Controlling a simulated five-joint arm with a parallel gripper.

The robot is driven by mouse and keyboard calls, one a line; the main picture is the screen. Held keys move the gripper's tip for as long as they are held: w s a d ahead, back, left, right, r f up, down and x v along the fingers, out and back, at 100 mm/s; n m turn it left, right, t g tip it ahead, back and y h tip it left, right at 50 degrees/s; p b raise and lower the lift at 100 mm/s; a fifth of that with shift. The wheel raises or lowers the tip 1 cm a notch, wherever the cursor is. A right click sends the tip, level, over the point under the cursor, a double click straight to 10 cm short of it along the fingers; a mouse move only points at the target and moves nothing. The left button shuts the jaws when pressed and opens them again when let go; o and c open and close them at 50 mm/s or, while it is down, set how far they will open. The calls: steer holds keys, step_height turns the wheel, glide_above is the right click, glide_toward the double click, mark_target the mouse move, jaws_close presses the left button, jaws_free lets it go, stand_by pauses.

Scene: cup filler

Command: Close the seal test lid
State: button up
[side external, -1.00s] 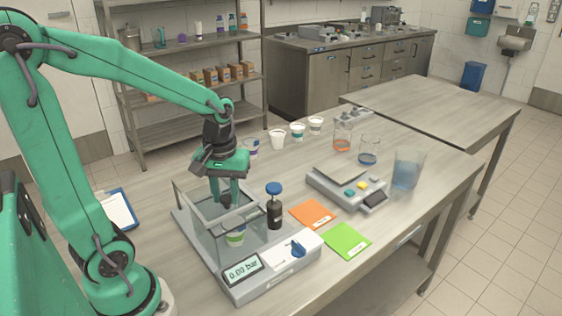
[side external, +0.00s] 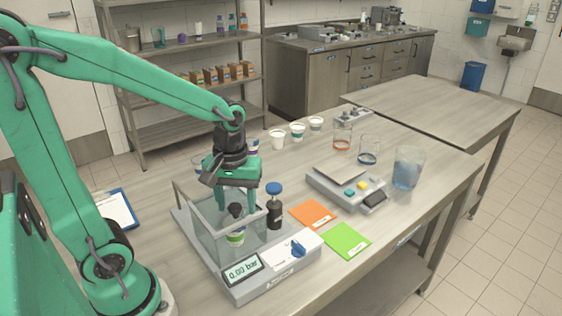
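The seal test unit has a grey base (side external: 236,291) with a display reading 0.00 bar (side external: 243,271) and a blue knob (side external: 298,249). On it stands a clear-walled chamber (side external: 207,232). A clear panel with a dark edge, likely the lid (side external: 187,205), rises at its left; its exact angle is hard to tell. A white cup with a green band (side external: 236,238) stands inside the chamber, with a dark rounded piece (side external: 236,210) just above it. My gripper (side external: 237,213) points down over the chamber, fingers apart around the dark piece. Contact with it cannot be made out.
A dark bottle with a blue top (side external: 274,205) stands close at the chamber's right. Orange (side external: 312,214) and green (side external: 347,241) cards lie further right. A scale-like device (side external: 346,188) and a beaker (side external: 408,168) stand beyond. A clipboard (side external: 120,208) lies at left.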

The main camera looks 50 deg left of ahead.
steer(key=shift+r, duration=3.9)
steer(key=shift+s, duration=0.1)
steer(key=s+m+t, duration=0.1)
steer(key=m+t, duration=0.1)
steer(key=m, duration=0.1)
steer(key=s+d+r+m+t, duration=0.1)
steer(key=s+m, duration=0.1)
steer(key=m, duration=0.1)
steer(key=s+m+t, duration=0.1)
steer(key=m+t, duration=0.1)
steer(key=m, duration=0.1)
steer(key=shift+s+d+r+t, duration=0.3)
steer(key=shift+d+r, duration=0.1)
